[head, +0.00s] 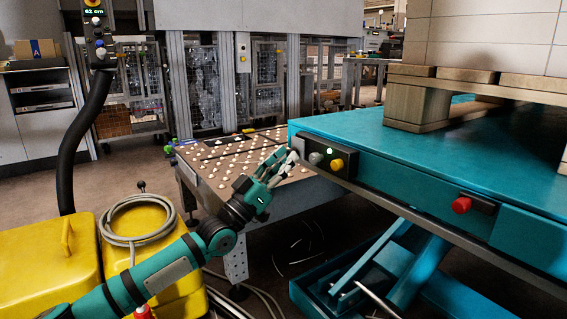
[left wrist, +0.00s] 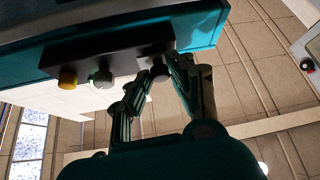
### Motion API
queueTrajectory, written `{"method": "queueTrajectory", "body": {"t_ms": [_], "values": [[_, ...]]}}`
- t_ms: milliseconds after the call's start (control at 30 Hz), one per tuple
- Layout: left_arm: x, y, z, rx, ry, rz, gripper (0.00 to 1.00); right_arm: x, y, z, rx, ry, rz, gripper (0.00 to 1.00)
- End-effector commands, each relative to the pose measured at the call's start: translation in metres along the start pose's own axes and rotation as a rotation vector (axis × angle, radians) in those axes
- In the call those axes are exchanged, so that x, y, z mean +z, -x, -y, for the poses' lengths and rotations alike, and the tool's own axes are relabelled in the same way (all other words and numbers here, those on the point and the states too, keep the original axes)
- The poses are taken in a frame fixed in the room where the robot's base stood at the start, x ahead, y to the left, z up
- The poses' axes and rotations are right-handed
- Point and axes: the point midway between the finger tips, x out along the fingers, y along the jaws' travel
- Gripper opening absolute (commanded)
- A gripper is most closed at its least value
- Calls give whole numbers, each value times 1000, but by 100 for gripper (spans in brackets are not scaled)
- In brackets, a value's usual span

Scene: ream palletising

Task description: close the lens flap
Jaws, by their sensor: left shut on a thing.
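My left gripper (head: 289,158) is at the left end of the black control box (head: 324,151) on the edge of the teal lift table. In the left wrist view my left gripper (left wrist: 160,84) has its fingers closed around a small dark part at the end of the box (left wrist: 120,54). I take this part to be the lens flap (left wrist: 159,70). The fingers hide much of it, and I cannot tell how far open it stands. A grey knob (head: 315,158) and a yellow button (head: 337,164) sit beside it. My right gripper is not in view.
The teal lift table (head: 400,135) carries a wooden pallet (head: 415,103) with pale stacked reams. A red button (head: 461,205) sticks out farther right. A table with many white balls (head: 225,165) stands close behind my gripper. Yellow cases (head: 45,265) stand at the lower left.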

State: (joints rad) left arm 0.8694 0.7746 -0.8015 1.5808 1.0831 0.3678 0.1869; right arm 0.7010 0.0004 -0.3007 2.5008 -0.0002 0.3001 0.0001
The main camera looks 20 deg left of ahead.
Motion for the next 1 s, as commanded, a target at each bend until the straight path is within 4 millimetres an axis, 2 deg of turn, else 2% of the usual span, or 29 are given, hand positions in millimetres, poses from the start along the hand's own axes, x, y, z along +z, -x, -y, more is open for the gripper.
{"method": "queueTrajectory", "body": {"t_ms": [300,333,500,800,867,1000], "values": [[0,0,1,-2,0,-1,0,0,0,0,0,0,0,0],[0,0,1,-2,0,-1,25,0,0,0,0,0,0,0],[0,0,1,-2,0,0,44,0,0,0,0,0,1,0],[0,4,1,-1,0,0,44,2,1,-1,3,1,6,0],[1,10,1,-2,0,1,44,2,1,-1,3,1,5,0],[2,35,2,-4,0,4,44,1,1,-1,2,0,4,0]]}}
